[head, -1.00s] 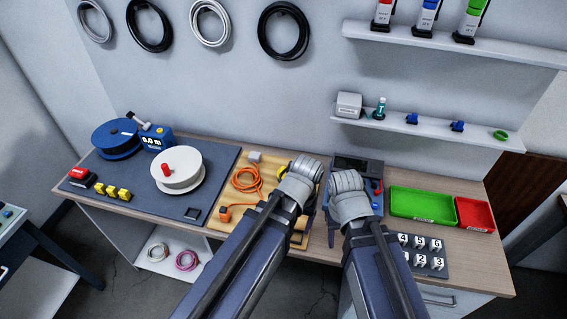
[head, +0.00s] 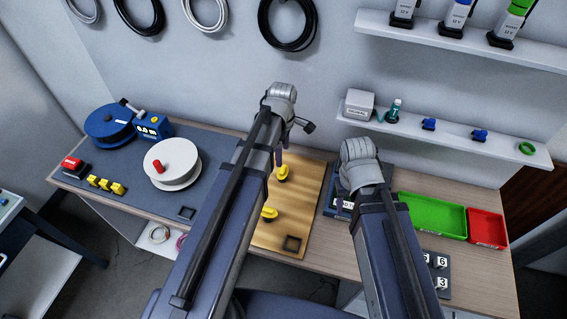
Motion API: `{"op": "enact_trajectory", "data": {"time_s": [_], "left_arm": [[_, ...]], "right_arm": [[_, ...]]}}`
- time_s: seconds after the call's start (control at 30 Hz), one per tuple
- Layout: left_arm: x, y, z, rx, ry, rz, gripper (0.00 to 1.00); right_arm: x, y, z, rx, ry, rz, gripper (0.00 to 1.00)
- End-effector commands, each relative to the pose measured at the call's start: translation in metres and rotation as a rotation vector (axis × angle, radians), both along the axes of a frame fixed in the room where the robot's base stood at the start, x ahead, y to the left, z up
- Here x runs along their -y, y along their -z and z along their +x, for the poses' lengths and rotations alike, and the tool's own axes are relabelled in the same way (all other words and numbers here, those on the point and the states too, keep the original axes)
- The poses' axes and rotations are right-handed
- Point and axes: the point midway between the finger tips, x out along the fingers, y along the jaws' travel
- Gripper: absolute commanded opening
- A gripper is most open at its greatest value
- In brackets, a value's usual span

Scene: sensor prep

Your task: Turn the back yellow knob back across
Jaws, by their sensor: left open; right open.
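The back yellow knob (head: 283,173) stands on the light wooden board (head: 305,195) in the middle of the bench. A second yellow knob (head: 268,212) is nearer the front of the board, partly behind my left arm. My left gripper (head: 280,157) points down just above the back knob. It is open with nothing seen in it; a gap or contact with the knob cannot be made out. My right gripper (head: 357,185) is over the dark device right of the board, its fingers hidden behind my wrist. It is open.
Right of the board are a dark device (head: 336,205), a green tray (head: 432,213), a red tray (head: 486,228) and a number block (head: 440,272). At left are a white reel (head: 172,160) and a blue reel (head: 108,126). A low shelf (head: 510,152) overhangs the back right.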

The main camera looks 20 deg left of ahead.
Motion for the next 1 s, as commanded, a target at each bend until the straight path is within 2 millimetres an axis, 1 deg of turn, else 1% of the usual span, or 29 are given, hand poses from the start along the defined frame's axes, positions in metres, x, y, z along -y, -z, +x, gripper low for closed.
{"op": "enact_trajectory", "data": {"time_s": [0.27, 0.6, 0.7, 0.8, 1.0], "left_arm": [[0.0, 0.021, 0.0, 0.0, 0.003, 0.0, 0.8], [0.0, 0.064, 0.0, 0.0, 0.004, 0.0, 0.8], [0.0, 0.073, 0.0, 0.0, 0.004, 0.0, 0.8], [0.0, 0.078, 0.0, 0.0, 0.004, 0.0, 0.8], [0.0, 0.077, 0.0, 0.0, 0.004, 0.0, 0.8]], "right_arm": [[0.0, 0.021, 0.0, 0.0, 0.001, 0.0, 0.5], [0.0, 0.064, 0.0, 0.0, 0.002, 0.0, 0.5], [0.0, 0.073, 0.0, 0.0, 0.002, 0.0, 0.5], [0.0, 0.078, 0.0, 0.0, 0.002, 0.0, 0.5], [0.0, 0.077, 0.0, 0.0, 0.002, 0.0, 0.5]]}}
